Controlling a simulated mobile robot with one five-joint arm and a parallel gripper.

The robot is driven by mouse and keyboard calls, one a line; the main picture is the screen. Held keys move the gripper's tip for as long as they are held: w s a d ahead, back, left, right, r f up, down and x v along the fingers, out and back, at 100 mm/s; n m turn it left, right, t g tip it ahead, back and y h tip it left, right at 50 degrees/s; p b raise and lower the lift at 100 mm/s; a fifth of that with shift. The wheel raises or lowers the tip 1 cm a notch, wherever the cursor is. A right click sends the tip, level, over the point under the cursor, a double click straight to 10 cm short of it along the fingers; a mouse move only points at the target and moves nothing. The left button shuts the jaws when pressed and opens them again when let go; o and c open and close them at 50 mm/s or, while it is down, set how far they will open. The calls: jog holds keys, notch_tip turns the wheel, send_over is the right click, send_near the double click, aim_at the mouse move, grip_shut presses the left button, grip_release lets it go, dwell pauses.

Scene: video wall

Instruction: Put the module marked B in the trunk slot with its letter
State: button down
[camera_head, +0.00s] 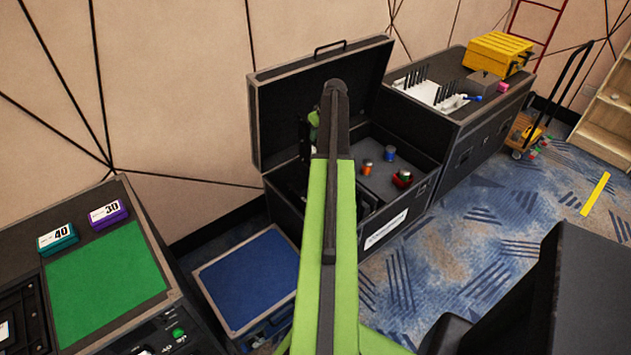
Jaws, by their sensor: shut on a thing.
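An open black trunk (425,195) stands at the centre, its lid raised at the back. Dark slot dividers show inside on the left, partly behind my green arm. My arm reaches over the trunk. Part of my gripper (305,142) shows as a dark shape left of the arm's far end, in front of the lid. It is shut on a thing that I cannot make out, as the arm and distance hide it. No letter B can be read on any module, and the slot letters are not readable.
Small red, blue and orange cylinders (390,154) stand in the trunk's right part. A black case (470,130) with a yellow box (497,54) stands behind right. A blue-topped case (250,278) and a green-matted case (105,280) are at left.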

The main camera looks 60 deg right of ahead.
notch_tip(320, 180, down, 16)
jog(key=b, duration=1.3)
jog(key=shift+w, duration=0.15)
notch_tip(320, 180, down, 5)
jog(key=b, duration=0.5)
jog(key=shift+r, duration=0.2)
jog(key=shift+f, duration=0.1)
notch_tip(320, 180, down, 13)
jog(key=b, duration=1.2)
jog(key=shift+b, duration=0.4)
jog(key=shift+f+b, duration=0.4)
jog(key=shift+b, duration=0.15)
dwell(0.9)
jog(key=c, duration=1.3)
grip_release()
jog(key=shift+o, duration=0.2)
